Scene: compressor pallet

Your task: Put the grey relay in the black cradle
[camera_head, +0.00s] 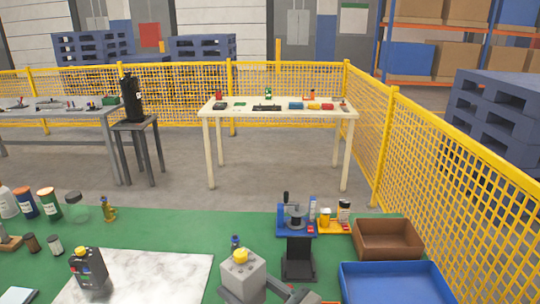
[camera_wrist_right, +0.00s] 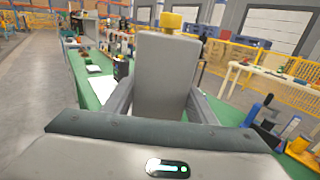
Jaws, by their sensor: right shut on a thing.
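The grey relay (camera_head: 243,276) is a grey block with a yellow knob on top. My right gripper (camera_head: 252,289) is shut on it and holds it upright at the front middle of the green table. In the right wrist view the relay (camera_wrist_right: 165,75) stands between the two fingers of the gripper (camera_wrist_right: 163,100). The black cradle (camera_head: 299,250) has an upright back and a low base, and stands just right of and beyond the relay, apart from it. My left gripper is out of view.
A blue press-like device (camera_head: 295,218) stands behind the cradle. A brown tray (camera_head: 388,252) and a blue tray (camera_head: 396,268) lie to the right. Green surface is free behind the slab.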

